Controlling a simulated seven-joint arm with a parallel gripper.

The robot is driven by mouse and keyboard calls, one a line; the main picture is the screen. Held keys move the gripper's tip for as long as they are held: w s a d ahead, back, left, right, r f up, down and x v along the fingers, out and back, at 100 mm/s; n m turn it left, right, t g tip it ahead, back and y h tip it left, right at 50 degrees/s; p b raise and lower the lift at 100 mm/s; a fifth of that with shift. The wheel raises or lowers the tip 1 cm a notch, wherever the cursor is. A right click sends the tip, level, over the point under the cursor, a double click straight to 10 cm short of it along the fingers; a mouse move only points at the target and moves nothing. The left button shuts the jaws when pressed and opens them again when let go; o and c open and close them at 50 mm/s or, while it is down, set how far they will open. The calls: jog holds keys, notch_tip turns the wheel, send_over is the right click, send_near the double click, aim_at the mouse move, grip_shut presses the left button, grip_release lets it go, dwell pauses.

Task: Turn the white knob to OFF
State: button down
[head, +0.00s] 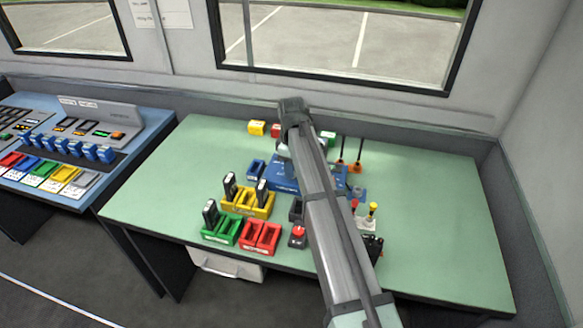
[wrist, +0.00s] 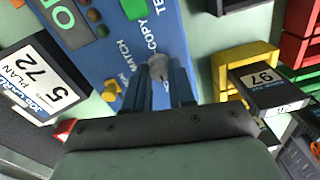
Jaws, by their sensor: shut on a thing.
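The white knob (wrist: 157,65) sits at the edge of a blue panel (wrist: 115,45) in the wrist view. My gripper (wrist: 160,83) is shut on it, with one dark finger on each side. The knob looks light grey. The words MATCH and COPY are printed on the panel near it; I cannot read an OFF mark. In the head view the blue panel (head: 280,181) stands on the green table, and my arm hides the knob and my fingertips.
A yellow knob (wrist: 112,90) and a green button (wrist: 134,9) are near my fingers. A cartridge marked 572 (wrist: 42,78) lies left, one marked 97 (wrist: 270,92) right. The green table (head: 430,215) is clear at right. Yellow (head: 247,202), green and red holders stand in front.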

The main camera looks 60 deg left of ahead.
jog(key=c, duration=0.9)
grip_release()
jog(key=shift+c, duration=0.2)
jog(key=shift+r, duration=0.1)
notch_tip(320, 180, up, 14)
jog(key=shift+w, duration=0.15)
jog(key=shift+a+f, duration=0.1)
jog(key=shift+f, duration=0.1)
